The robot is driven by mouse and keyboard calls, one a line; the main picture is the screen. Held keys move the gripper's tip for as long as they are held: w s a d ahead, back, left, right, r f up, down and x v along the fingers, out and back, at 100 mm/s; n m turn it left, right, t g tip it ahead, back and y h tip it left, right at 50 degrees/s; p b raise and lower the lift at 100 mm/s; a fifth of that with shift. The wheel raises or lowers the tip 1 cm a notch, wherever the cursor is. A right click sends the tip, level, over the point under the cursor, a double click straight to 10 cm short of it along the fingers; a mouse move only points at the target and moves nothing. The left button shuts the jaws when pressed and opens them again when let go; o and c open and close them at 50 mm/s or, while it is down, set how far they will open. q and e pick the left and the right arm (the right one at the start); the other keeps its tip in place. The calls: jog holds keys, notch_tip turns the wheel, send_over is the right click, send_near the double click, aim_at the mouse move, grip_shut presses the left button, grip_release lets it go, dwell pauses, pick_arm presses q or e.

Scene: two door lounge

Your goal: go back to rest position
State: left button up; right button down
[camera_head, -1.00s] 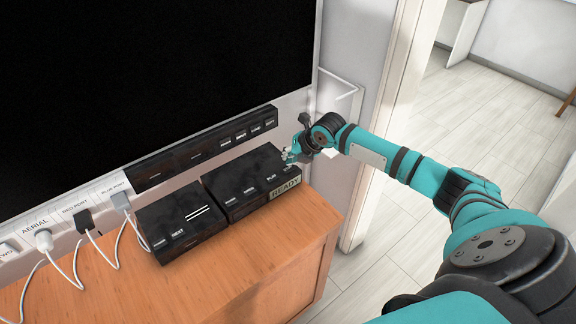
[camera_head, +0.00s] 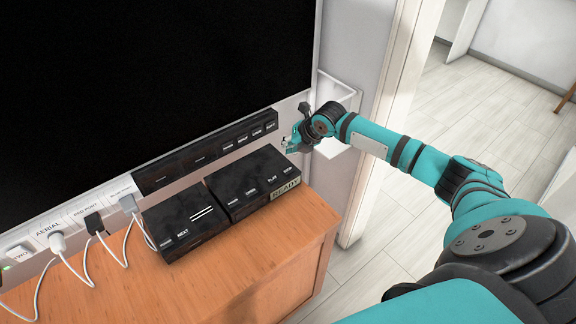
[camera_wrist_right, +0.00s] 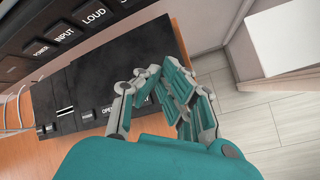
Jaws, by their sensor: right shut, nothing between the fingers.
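My right arm comes in from the right in the head view. My right gripper (camera_head: 290,143) is shut and empty, just above the far right corner of the right black box (camera_head: 250,184), near the button strip below the screen. My left gripper is not in view.
A large dark screen (camera_head: 150,80) hangs above a black button strip (camera_head: 205,152). A second black box (camera_head: 185,221) stands on the wooden cabinet (camera_head: 240,270). White cables run from wall plugs at left. A doorway with open floor (camera_head: 480,120) lies right.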

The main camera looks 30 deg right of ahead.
jog(key=shift+f, duration=0.15)
dwell(0.6)
